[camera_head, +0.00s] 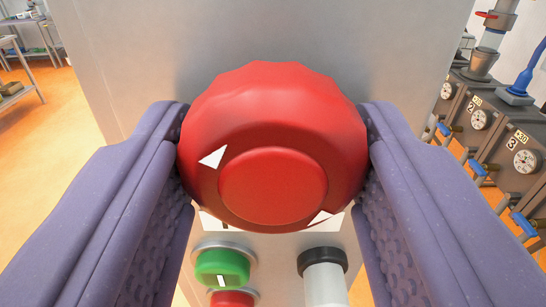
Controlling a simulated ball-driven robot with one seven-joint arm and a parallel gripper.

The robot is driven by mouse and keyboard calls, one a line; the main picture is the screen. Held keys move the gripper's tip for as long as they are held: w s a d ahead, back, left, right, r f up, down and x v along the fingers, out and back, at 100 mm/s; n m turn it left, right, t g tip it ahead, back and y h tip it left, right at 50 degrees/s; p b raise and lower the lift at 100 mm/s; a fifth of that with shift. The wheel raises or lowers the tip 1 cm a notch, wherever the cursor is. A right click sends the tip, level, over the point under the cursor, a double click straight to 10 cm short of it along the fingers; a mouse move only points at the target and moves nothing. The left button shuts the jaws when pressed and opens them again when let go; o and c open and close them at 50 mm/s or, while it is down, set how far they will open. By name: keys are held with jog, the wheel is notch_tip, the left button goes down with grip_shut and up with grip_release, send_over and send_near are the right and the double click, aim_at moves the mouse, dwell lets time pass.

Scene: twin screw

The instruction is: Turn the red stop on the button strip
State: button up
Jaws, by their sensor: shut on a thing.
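The red stop (272,145) is a large round mushroom knob with white arrow marks. It fills the middle of the view, in front of a grey panel (250,30). My gripper (272,165) has purple padded fingers, one against the knob's left side and one against its right side. It is shut on the red stop. The knob covers most of a white label (215,224) behind it.
Below the knob are a green button (223,267), a red button (232,298) and a black-topped grey post (323,265). Several grey boxes with dials (525,160) stand at the right. A metal table (38,55) stands at the far left on the orange floor (65,130).

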jog(key=m+b, duration=0.1)
jog(key=m, duration=0.1)
jog(key=shift+f+m+b, duration=0.15)
jog(key=shift+m+b, duration=0.15)
jog(key=shift+b, duration=0.05)
jog(key=shift+s+m+b, duration=0.25)
jog(key=shift+m+b, duration=0.6)
jog(key=shift+m, duration=0.55)
jog(key=shift+c, duration=0.3)
jog(key=shift+a, duration=0.1)
jog(key=o, duration=0.8)
jog(key=shift+o, duration=1.2)
jog(key=shift+w+a, duration=0.1)
jog(key=shift+w, duration=0.3)
jog(key=shift+s, duration=0.2)
jog(key=s, duration=0.7)
jog(key=shift+s, duration=0.4)
